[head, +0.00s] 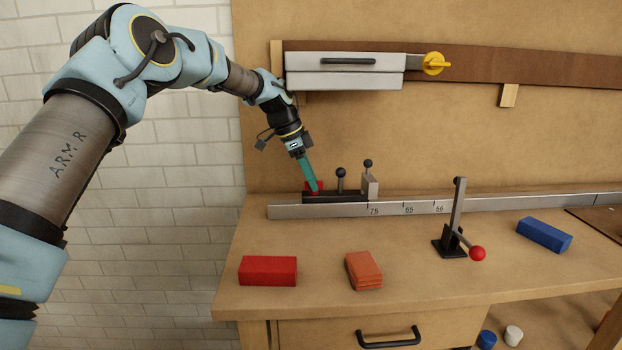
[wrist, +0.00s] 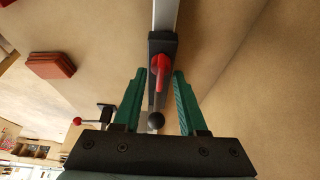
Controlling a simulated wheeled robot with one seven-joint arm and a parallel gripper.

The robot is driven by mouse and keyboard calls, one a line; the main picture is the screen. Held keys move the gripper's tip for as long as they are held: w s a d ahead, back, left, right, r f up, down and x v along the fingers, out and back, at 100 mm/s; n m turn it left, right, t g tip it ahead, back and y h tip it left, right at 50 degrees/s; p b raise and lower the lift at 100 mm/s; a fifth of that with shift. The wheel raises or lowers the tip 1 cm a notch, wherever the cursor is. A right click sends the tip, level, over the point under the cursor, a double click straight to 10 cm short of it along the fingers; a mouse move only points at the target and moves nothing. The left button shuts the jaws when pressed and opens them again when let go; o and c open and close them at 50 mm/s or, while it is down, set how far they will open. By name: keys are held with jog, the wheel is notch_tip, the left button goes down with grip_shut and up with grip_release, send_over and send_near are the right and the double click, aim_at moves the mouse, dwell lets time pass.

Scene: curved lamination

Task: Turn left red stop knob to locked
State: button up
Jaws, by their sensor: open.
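The red stop knob (wrist: 161,68) shows in the wrist view as a red lever-shaped knob on a black stop block (wrist: 163,43). The block sits at the end of the metal rail. My gripper (wrist: 160,74) is open, with a teal finger on either side of the knob. Gaps show between the fingers and the knob, so they look apart from it. In the head view my gripper (head: 314,189) points down at the left end of the block, and its fingers hide much of the red knob (head: 308,185).
Right of the knob stand a black ball-topped lever (head: 340,175) and a grey block with another ball-topped pin (head: 369,182). The ruled rail (head: 480,205) runs right. A red-ended lever (head: 456,225) stands in front. A red block (head: 267,271) and orange block (head: 363,270) lie nearer.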

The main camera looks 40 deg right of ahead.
jog(key=b+v, duration=0.2)
jog(key=v, duration=0.8)
jog(key=shift+w+a+r, duration=0.15)
jog(key=shift+r, duration=0.2)
jog(key=w+a+f+n+t+y, duration=0.1)
jog(key=w+a+f+n, duration=0.25)
jog(key=a, duration=0.65)
jog(key=w+a+f+n+t, duration=0.15)
jog(key=a+n, duration=0.35)
jog(key=a, duration=0.5)
jog(key=w+a+f+n+t+y, duration=0.1)
jog(key=w+a+f+n, duration=0.25)
jog(key=a, duration=0.65)
jog(key=s+a+f+n, duration=0.2)
jog(key=s+a+n, duration=0.2)
jog(key=a, duration=0.4)
jog(key=s+a+f+n, duration=0.1)
jog(key=s+a+n, duration=0.3)
jog(key=a, duration=0.5)
jog(key=s+a+f+n+y, duration=0.1)
jog(key=s+a+f+n, duration=0.1)
jog(key=s+a+n, duration=0.3)
jog(key=s+a+t, duration=0.1)
jog(key=a, duration=0.2)
jog(key=shift+a+f, duration=0.35)
